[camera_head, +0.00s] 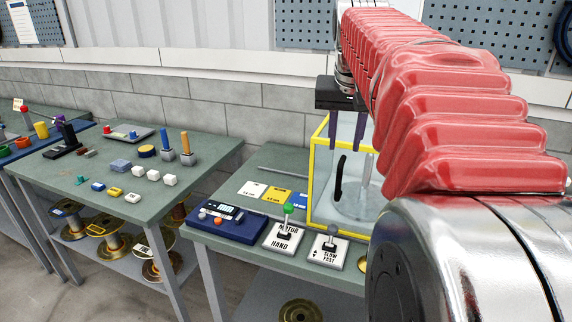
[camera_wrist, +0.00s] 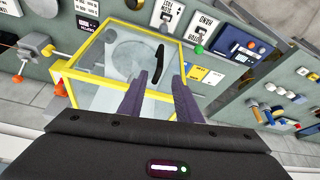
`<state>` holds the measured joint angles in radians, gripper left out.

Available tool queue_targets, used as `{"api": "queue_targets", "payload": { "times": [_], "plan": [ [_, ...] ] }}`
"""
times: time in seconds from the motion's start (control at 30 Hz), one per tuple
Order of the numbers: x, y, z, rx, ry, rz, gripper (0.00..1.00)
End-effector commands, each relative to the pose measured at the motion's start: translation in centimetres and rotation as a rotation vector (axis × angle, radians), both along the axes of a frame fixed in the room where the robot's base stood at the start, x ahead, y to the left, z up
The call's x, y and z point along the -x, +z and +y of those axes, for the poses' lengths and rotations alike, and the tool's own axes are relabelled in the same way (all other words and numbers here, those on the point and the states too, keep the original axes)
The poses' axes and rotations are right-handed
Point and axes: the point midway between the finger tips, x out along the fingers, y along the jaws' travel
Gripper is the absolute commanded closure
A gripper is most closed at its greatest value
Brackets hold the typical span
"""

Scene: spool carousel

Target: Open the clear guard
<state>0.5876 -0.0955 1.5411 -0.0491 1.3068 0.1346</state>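The clear guard is a yellow-framed transparent box (camera_head: 313,185) on the right-hand bench; in the wrist view its yellow frame (camera_wrist: 98,82) fills the upper middle. It looks shut, with a grey round disc (camera_head: 357,202) behind its panes. A black curved handle (camera_head: 340,178) is on it and also shows in the wrist view (camera_wrist: 158,65). My gripper (camera_head: 347,140) points down over the guard, with two purple fingers apart and nothing between them. In the wrist view the fingertips (camera_wrist: 159,80) straddle the line to the handle, which lies beyond them. Contact cannot be told.
In front of the guard stand a MOTOR/HAND lever with a green knob (camera_head: 288,209) and a SLOW/FAST lever with a grey knob (camera_head: 333,229). A blue control box (camera_head: 225,222) and cards (camera_head: 252,189) lie left. A second bench (camera_head: 110,175) with small parts stands further left.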

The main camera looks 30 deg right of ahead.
Motion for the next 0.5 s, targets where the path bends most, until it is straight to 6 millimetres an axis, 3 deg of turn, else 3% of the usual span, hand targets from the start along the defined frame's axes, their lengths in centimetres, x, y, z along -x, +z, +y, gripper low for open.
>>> {"api": "queue_targets", "payload": {
  "times": [0.27,0.5],
  "plan": [
    [-0.1,-0.4,-0.1,0.000,0.001,0.001,0.69],
    [-0.8,-2.8,-0.7,-0.001,0.001,0.002,0.69]
  ]
}}
